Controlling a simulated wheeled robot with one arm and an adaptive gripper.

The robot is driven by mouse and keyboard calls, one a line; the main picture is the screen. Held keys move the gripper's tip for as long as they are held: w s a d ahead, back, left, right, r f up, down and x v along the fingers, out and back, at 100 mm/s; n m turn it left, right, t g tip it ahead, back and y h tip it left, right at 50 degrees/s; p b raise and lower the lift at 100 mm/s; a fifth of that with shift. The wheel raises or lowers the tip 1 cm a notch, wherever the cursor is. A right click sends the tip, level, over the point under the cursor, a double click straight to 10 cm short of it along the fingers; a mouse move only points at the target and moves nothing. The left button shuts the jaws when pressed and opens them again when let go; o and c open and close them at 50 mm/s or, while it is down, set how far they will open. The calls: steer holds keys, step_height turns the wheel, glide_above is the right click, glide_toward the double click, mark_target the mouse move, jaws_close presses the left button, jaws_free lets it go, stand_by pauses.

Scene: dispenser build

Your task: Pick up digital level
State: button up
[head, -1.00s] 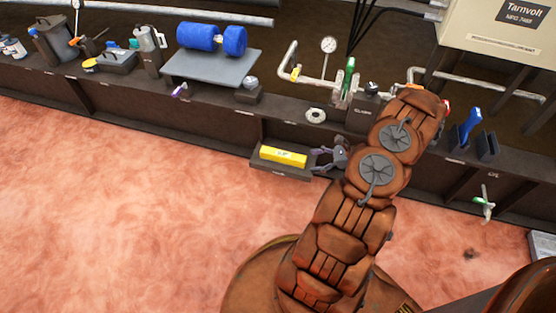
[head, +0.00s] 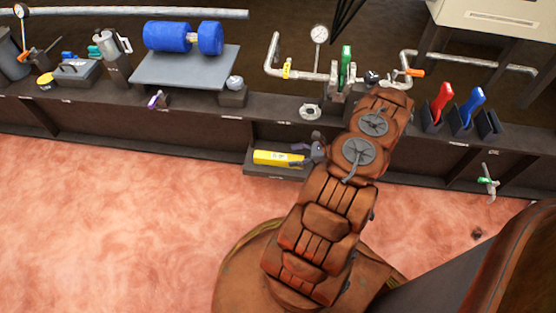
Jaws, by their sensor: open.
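The digital level, a yellow bar (head: 274,158), lies flat in a low dark tray (head: 270,172) that juts from the bench front. My gripper (head: 301,154), grey with purple-tinted fingers, is open at the right end of the bar. Its fingers overlap that end in the picture; I cannot tell whether they touch it. The right end of the bar is partly hidden behind the gripper. My brown arm covers the right side of the tray.
A metal ring (head: 310,112) lies on the bench above the tray. Behind it are pipes with a gauge (head: 319,35) and a green-handled valve (head: 346,62). Red (head: 441,101) and blue (head: 469,107) handled tools stand at right. The pink floor (head: 110,230) is clear at left.

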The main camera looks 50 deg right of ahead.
mark_target(282, 157)
steer(key=b+x, duration=0.1)
steer(key=x, duration=0.4)
steer(key=shift+r, duration=0.1)
steer(key=shift+s, duration=0.1)
jaws_close()
stand_by(0.4)
steer(key=shift+r, duration=0.1)
